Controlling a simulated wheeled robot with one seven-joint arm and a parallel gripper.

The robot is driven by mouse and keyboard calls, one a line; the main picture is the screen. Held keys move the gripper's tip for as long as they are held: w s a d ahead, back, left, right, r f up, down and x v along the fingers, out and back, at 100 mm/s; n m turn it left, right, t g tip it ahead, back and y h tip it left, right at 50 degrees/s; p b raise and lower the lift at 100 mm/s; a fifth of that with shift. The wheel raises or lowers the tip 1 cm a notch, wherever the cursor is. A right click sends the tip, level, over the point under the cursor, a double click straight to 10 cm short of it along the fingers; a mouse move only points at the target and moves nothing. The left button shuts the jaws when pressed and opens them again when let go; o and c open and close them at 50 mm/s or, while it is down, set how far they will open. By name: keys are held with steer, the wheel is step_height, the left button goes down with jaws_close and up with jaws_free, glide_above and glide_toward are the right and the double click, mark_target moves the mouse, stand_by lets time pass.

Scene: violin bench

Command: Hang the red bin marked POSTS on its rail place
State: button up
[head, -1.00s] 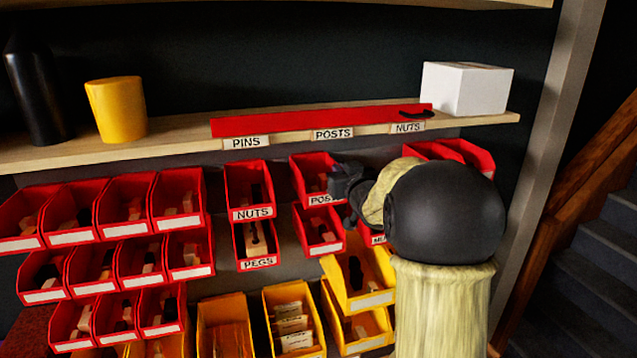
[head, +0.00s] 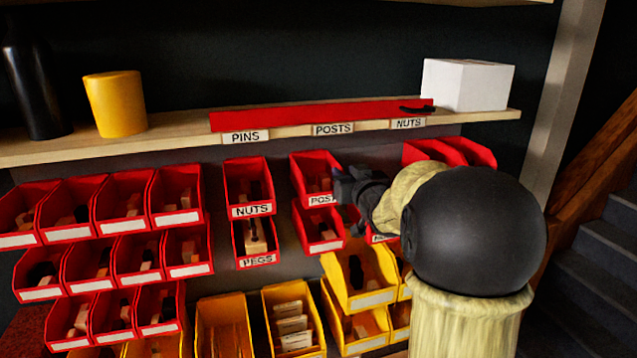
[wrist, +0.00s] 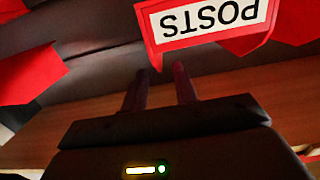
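The red bin marked POSTS (head: 314,170) hangs on the dark back panel below the shelf, roughly under the shelf tag POSTS (head: 333,129). Small pieces show inside it. My gripper (head: 345,186) is at its right side in the head view and hides part of its right edge and label. In the wrist view the white POSTS label (wrist: 212,15) appears upside down at the top. My gripper's two fingers (wrist: 160,80) stand apart just below the bin's lower edge, with a visible gap. Contact with the bin cannot be told.
A red bin marked NUTS (head: 249,180) hangs to the left, above one marked PEGS (head: 256,242). Another red bin (head: 321,232) is just below POSTS. Yellow bins (head: 357,277) sit lower. The wooden shelf (head: 180,138) runs above, with a red strip (head: 300,117) and white box (head: 468,86).

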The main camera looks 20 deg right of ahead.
steer(key=s+b, duration=0.3)
steer(key=s, duration=1)
steer(key=shift+s+r, duration=0.25)
steer(key=shift+r, duration=0.1)
steer(key=s+a+f+m+g+h, duration=0.1)
steer(key=a+f+g, duration=0.15)
steer(key=f, duration=0.55)
steer(key=s+a+f+g+h, duration=0.15)
steer(key=f+g, duration=0.25)
steer(key=f, duration=0.4)
steer(key=s+a+f+g+y, duration=0.1)
steer(key=s+a+f+g, duration=0.3)
steer(key=s+f, duration=0.2)
steer(key=s+a+f+n+g+y, duration=0.1)
steer(key=s+a+f+g, duration=0.3)
steer(key=s+f, duration=0.2)
steer(key=shift+s+a+f, duration=0.35)
steer(key=shift+s+f, duration=0.05)
steer(key=shift+f, duration=0.45)
